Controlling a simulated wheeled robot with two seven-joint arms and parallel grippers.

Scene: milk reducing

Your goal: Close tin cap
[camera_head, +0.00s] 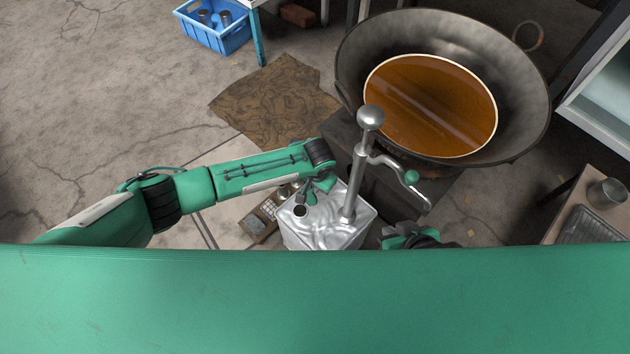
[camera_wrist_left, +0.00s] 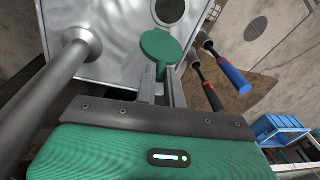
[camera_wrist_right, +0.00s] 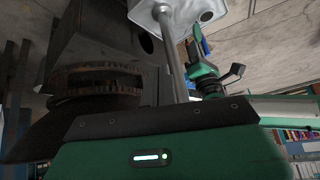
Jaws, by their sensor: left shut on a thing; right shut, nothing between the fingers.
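The silver tin (camera_head: 322,232) stands on the floor below the wok, with a dark round opening (camera_head: 300,211) on its top. A metal hand pump (camera_head: 357,180) stands upright from the tin. My left gripper (camera_head: 318,190) is over the tin top, close to the opening. In the left wrist view its fingers (camera_wrist_left: 160,75) are shut on a round green cap (camera_wrist_left: 161,46). My right gripper (camera_head: 405,238) is right of the tin, shut and empty, partly hidden by my green body.
A large wok (camera_head: 430,90) with brown liquid sits on a dark stove behind the tin. A brown mat (camera_head: 275,98) and blue crate (camera_head: 213,35) lie at the back left.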

